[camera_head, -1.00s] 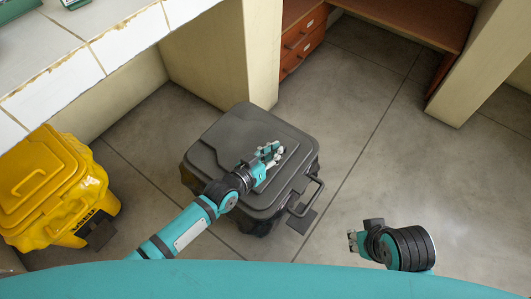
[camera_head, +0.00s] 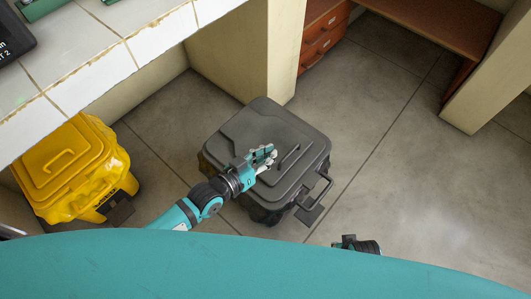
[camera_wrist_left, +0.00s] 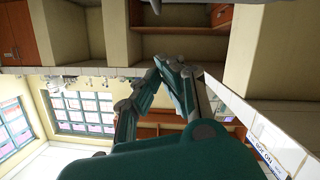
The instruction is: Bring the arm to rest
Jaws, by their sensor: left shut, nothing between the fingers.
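My left gripper (camera_head: 262,157) is in front of my body, above the lid of a dark grey bin as seen in the head view. It is shut and empty, its pale fingers close together. The teal forearm comes in from the lower left. In the left wrist view the fingers (camera_wrist_left: 172,78) point away from the camera toward a counter and shelves, with nothing between them. Of my right arm only a dark part (camera_head: 357,244) shows over my teal body's edge; whether its fingers are open or shut is hidden.
The dark grey bin (camera_head: 247,127) with a handle stands on the floor below the left gripper. A yellow bin (camera_head: 72,160) stands left, under a white tiled counter (camera_head: 95,75). An orange drawer unit (camera_head: 322,42) is at the back. The floor at right (camera_head: 390,190) is clear.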

